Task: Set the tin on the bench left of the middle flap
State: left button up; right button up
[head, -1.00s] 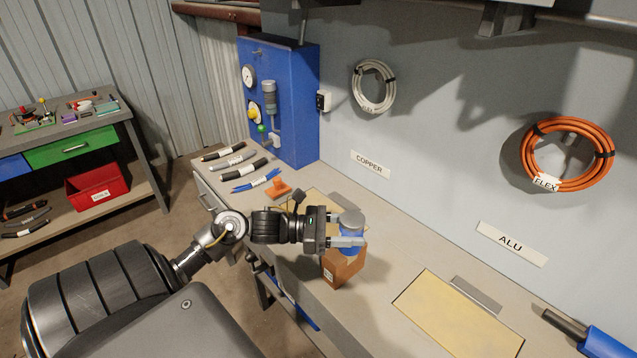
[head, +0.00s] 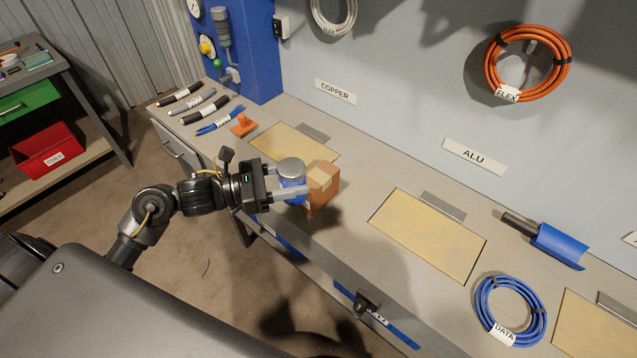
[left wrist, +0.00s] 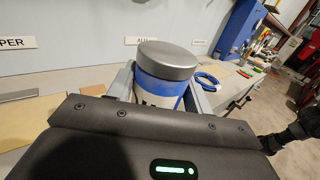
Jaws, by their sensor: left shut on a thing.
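The tin (head: 292,172) is blue with a grey lid. My left gripper (head: 290,190) is shut on it, a finger on each side. In the head view the tin is upright, left of the cardboard box and overlapping it; I cannot tell whether it touches the box or the bench. The left wrist view shows the tin's lid and blue-and-white side (left wrist: 163,75) between the fingers. The middle flap (head: 430,235) is a yellowish panel in the bench (head: 350,225), below the ALU sign and right of the tin. My right gripper is not in view.
The brown cardboard box (head: 322,185) stands between the tin and the middle flap. Another flap (head: 290,143) lies behind the tin. A blue cable coil (head: 510,308) and a blue scoop (head: 558,246) lie to the right. Bare bench shows between box and middle flap.

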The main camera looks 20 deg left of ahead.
aim_at(345, 214)
jog(key=u, duration=0.35)
jog(key=k, duration=1)
jog(key=z, duration=1)
jog(key=i, duration=0.5)
